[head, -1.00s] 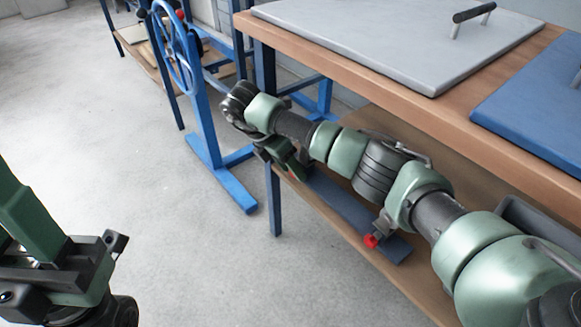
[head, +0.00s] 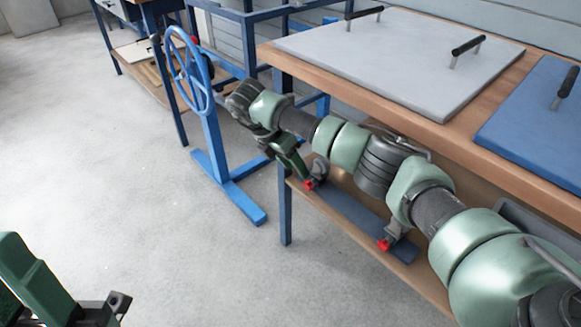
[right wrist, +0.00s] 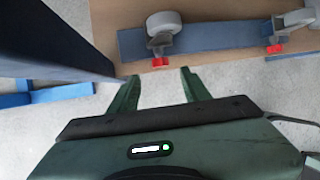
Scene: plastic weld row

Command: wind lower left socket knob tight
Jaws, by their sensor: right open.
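On the low shelf a blue-grey strip (head: 345,213) carries two grey sockets with red knobs. The left red knob (head: 309,185) sits on the left grey socket (head: 320,170); in the right wrist view this knob (right wrist: 160,62) hangs at the strip's front edge. My right gripper (head: 300,172) is open and empty, close to this knob. In the right wrist view its two green fingers (right wrist: 160,80) point at the knob, which lies just beyond and between their tips, apart from them. My left gripper (head: 65,300) is partly cut off at the lower left; its jaws are unclear.
The right red knob (head: 384,245) is farther along the strip. The table top (head: 440,135) with a grey board (head: 400,60) and a blue board (head: 540,110) overhangs the shelf. A blue table leg (head: 285,205) and blue handwheel stand (head: 215,150) are left of the gripper.

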